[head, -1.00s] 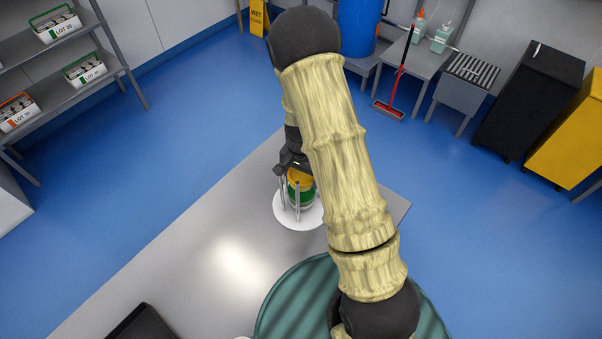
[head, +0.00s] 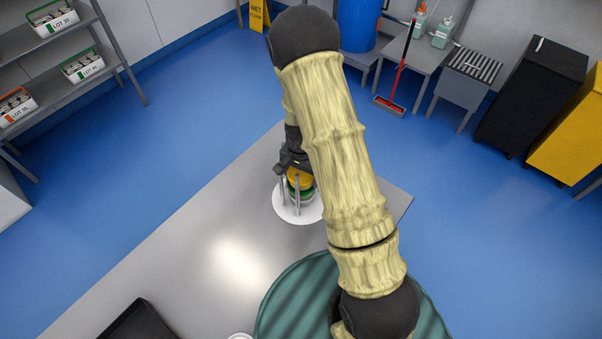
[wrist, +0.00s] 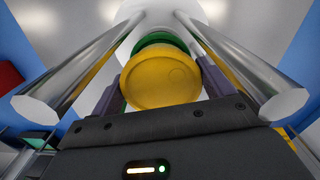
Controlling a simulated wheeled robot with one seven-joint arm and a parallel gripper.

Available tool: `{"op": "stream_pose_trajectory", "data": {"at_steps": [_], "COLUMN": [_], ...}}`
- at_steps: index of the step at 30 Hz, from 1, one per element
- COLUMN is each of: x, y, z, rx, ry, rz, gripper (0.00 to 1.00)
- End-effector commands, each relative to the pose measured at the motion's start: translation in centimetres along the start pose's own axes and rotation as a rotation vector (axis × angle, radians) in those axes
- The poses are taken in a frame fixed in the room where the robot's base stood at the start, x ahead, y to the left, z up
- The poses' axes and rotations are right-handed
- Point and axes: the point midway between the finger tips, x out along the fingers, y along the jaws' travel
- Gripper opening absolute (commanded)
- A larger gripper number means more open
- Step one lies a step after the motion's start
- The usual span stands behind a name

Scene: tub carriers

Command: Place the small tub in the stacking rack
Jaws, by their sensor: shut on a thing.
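The stacking rack has a round white base (head: 284,211) and upright metal rods (wrist: 78,62), and stands on the grey table. A small tub with a yellow lid (wrist: 160,78) is between the rods; its yellow top also shows in the head view (head: 301,179). My gripper (wrist: 161,90) is shut on this tub, one finger on each side, and points down into the rack from above. A green part (wrist: 160,40) shows just beyond the yellow lid, lower in the rack. I cannot tell whether the two touch. My arm hides part of the rack in the head view.
A dark tray (head: 140,322) lies at the table's front left. The table (head: 190,230) is clear left of the rack. Shelves with labelled carriers (head: 84,67) stand at the far left. A side table with bottles (head: 442,36) and a black cabinet (head: 530,95) stand beyond.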

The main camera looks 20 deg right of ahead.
Motion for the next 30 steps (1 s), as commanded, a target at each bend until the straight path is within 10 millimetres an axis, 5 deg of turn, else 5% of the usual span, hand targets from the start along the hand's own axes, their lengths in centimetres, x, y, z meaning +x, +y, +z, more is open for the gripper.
{"op": "stream_pose_trajectory", "data": {"at_steps": [15, 16, 19, 30], "x": [0.9, 0.89, 0.83, 0.32], "y": [-0.02, -0.02, -0.01, -0.03], "z": [-0.02, -0.02, -0.02, -0.02], "rx": [0.0, 0.0, 0.0, -0.001], "ry": [0.0, 0.0, 0.0, 0.0], "rz": [-0.001, -0.001, 0.0, 0.0], "gripper": [0.48, 0.82, 1.0, 1.0]}}
